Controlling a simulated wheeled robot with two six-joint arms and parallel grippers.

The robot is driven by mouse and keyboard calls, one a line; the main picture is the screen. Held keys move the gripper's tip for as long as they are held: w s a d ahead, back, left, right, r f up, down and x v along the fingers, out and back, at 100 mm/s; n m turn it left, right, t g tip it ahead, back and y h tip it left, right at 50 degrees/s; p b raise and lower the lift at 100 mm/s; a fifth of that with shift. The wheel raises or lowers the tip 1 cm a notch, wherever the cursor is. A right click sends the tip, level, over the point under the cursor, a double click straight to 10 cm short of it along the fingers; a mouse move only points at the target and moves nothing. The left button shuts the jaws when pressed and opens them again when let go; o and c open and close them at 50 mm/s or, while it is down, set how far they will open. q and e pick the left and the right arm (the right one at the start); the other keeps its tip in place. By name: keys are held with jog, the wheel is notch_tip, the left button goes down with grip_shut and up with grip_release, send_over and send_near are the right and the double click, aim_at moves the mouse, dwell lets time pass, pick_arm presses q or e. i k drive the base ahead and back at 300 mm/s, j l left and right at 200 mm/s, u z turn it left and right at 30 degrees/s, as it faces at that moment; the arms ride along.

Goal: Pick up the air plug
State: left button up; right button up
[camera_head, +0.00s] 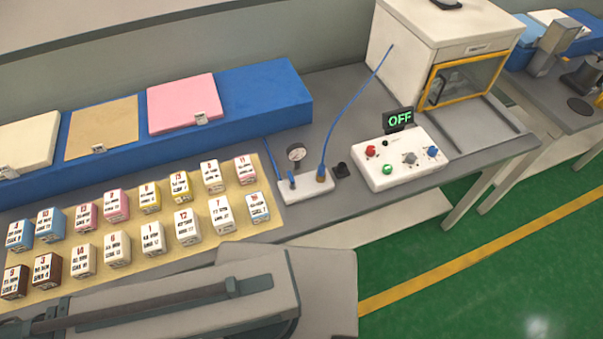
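A small white block (305,188) lies on the grey table, with a round dial gauge (296,154) standing at its back. A second, shorter blue hose ends at a blue fitting (292,181) on the block's left. Which of these fittings is the air plug I cannot tell for sure. A small black piece (341,170) lies just right of the block. Neither of my grippers is in view.
A white control box (400,157) with coloured knobs and a display reading OFF (399,119) stands to the right. A white cabinet (440,42) stands behind it. Several labelled small boxes (187,226) stand on a tan mat at left, before a long blue box (255,97).

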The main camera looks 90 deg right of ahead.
aim_at(322, 171)
jog(key=z, duration=3.2)
jog(key=l, duration=0.3)
jog(key=i+l+z, duration=0.1)
jog(key=l, duration=0.2)
